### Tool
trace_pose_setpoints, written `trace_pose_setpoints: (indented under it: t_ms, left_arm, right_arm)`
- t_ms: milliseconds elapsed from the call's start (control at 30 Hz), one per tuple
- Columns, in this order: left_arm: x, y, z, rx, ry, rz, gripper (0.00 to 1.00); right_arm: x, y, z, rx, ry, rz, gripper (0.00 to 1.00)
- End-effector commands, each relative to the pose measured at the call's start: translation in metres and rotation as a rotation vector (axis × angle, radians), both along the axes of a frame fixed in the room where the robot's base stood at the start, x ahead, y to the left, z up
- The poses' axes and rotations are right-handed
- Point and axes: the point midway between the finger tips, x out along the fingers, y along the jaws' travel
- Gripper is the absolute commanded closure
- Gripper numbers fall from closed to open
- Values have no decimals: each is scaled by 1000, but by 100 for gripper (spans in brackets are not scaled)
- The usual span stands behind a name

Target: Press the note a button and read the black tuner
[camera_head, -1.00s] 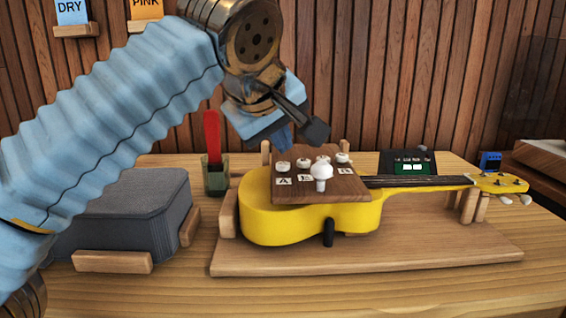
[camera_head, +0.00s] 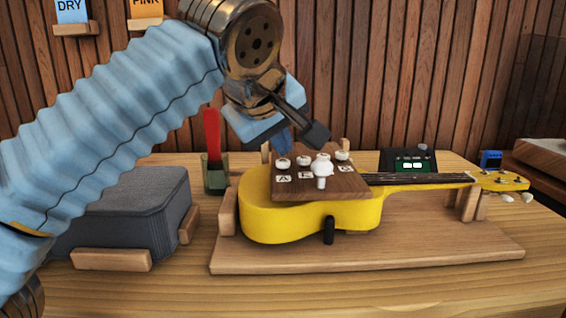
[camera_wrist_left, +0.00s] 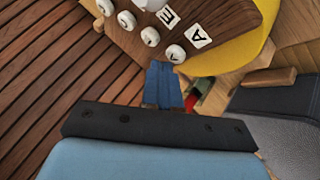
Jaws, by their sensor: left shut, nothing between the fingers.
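A brown wooden button panel (camera_head: 335,187) lies over the body of a yellow ukulele (camera_head: 270,222). It carries several white buttons and letter labels. The A button (camera_head: 283,163) is at the panel's left, with its A label (camera_head: 284,178) in front; the A button also shows in the left wrist view (camera_wrist_left: 175,53). My left gripper (camera_head: 283,140) is shut and empty, just behind and above that button. In the left wrist view its blue fingers (camera_wrist_left: 163,84) are close to the A button; contact cannot be told. The black tuner (camera_head: 408,156) stands behind the neck, its lit display too small to read.
A blue tuner (camera_head: 490,159) is by the headstock. A dark green cup (camera_head: 216,178) holding a red item stands left of the ukulele. A grey case (camera_head: 120,222) sits further left. The table front (camera_head: 400,290) is clear.

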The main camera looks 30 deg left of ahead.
Motion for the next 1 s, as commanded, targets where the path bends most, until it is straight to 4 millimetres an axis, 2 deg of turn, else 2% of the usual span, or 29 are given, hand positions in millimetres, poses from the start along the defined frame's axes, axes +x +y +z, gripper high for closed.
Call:
trace_pose_setpoints:
  t_ms: [1000]
  left_arm:
    - [0,0,-8,0,-1,-1,100]
  right_arm:
    - [0,0,-7,0,0,0,100]
